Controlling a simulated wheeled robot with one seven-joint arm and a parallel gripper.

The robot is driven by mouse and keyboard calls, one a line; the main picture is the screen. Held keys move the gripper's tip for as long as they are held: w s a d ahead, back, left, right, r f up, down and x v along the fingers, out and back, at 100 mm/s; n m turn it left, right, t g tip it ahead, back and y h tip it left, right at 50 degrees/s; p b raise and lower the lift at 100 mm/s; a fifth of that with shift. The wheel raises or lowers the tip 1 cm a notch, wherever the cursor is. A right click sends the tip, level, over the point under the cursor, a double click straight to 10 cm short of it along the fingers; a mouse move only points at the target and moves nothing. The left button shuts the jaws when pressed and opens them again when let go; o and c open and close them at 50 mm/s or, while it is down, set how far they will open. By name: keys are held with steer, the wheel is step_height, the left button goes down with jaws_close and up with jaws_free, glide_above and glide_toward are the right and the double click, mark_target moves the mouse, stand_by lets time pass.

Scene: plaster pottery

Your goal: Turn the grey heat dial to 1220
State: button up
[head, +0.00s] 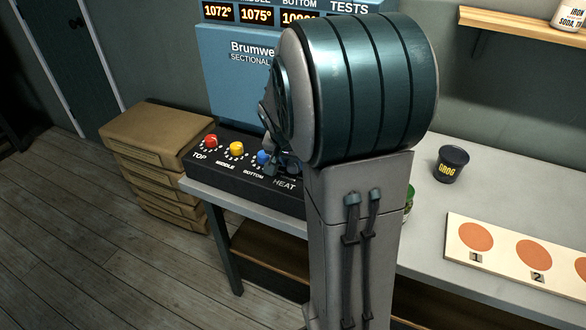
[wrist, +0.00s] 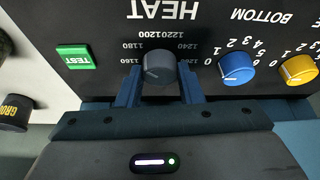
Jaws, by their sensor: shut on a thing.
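The grey heat dial (wrist: 159,69) sits on the black control panel (wrist: 215,20), under the word HEAT, which shows upside down in the wrist view. Temperature numbers ring the dial. A pale mark on its face points towards the left and slightly down in that view; I cannot tell exactly which number it meets. My gripper (wrist: 161,84) is shut on the dial, with one blue finger on each side of it. In the head view my arm hides the dial and most of my gripper.
Blue (wrist: 236,68), yellow (wrist: 298,69) and red (head: 211,141) knobs stand along the panel. A green TEST button (wrist: 76,57) is on the dial's other side. A dark GROG pot (head: 452,165) and a board of orange discs (head: 510,285) lie on the table.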

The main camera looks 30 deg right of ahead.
steer(key=m+b, duration=0.2)
steer(key=m, duration=0.1)
steer(key=shift+f+g+h, duration=0.2)
steer(key=shift+g+h, duration=0.2)
steer(key=m+b, duration=0.1)
steer(key=m+g+b, duration=0.1)
steer(key=m, duration=0.1)
steer(key=shift+w+r+m, duration=0.1)
steer(key=shift+w+m, duration=0.05)
steer(key=shift+m, duration=0.15)
steer(key=m+g, duration=0.1)
steer(key=m, duration=0.2)
steer(key=shift+g+h, duration=0.3)
steer(key=shift+g, duration=0.1)
steer(key=shift+w+m+g, duration=0.1)
steer(key=shift+m+g, duration=0.5)
steer(key=shift+m, duration=1.1)
steer(key=o, duration=1)
steer(key=shift+c, duration=0.2)
steer(key=shift+r, duration=0.1)
